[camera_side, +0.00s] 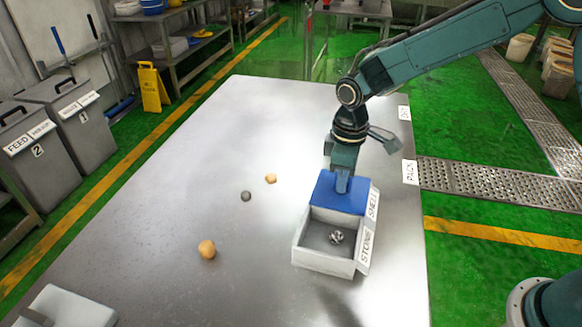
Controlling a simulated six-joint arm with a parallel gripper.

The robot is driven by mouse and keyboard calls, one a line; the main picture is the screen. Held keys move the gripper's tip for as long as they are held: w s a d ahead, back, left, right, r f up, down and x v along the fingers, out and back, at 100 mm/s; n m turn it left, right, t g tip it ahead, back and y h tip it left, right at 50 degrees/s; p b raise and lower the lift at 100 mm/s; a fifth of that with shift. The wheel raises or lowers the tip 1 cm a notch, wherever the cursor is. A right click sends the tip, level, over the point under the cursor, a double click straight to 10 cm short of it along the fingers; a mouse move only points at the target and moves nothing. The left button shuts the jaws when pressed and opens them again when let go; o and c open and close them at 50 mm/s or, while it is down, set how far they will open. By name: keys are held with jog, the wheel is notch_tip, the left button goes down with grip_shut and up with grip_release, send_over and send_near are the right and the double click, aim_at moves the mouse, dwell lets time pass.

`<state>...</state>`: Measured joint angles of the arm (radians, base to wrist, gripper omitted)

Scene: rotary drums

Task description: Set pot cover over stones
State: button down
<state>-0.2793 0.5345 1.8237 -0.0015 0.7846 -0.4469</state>
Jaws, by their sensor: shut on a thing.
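The blue cover (333,200) is a flat square panel at the back half of the white two-part box, by the SHELL label (373,203). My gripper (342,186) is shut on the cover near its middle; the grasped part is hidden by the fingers. I cannot tell whether the cover rests on the box or hovers just above it. The front compartment of the box (310,264), labelled STONE, is uncovered. A small shiny grey stone-like piece (336,237) lies inside it. What is under the cover is hidden.
On the metal table (180,200) lie a larger tan lump (207,249), a smaller tan lump (271,178) and a dark grey round stone (246,196). A white object (68,308) sits at the front left corner. The table left of the box is mostly clear.

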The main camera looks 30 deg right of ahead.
jog(key=s+a, duration=0.7)
jog(key=a, duration=0.1)
jog(key=shift+s+a, duration=0.35)
jog(key=c, duration=1.4)
grip_release()
jog(key=shift+c, duration=0.2)
jog(key=shift+r, duration=0.15)
notch_tip(320, 180, up, 14)
jog(key=shift+f, duration=0.2)
jog(key=shift+d, duration=0.1)
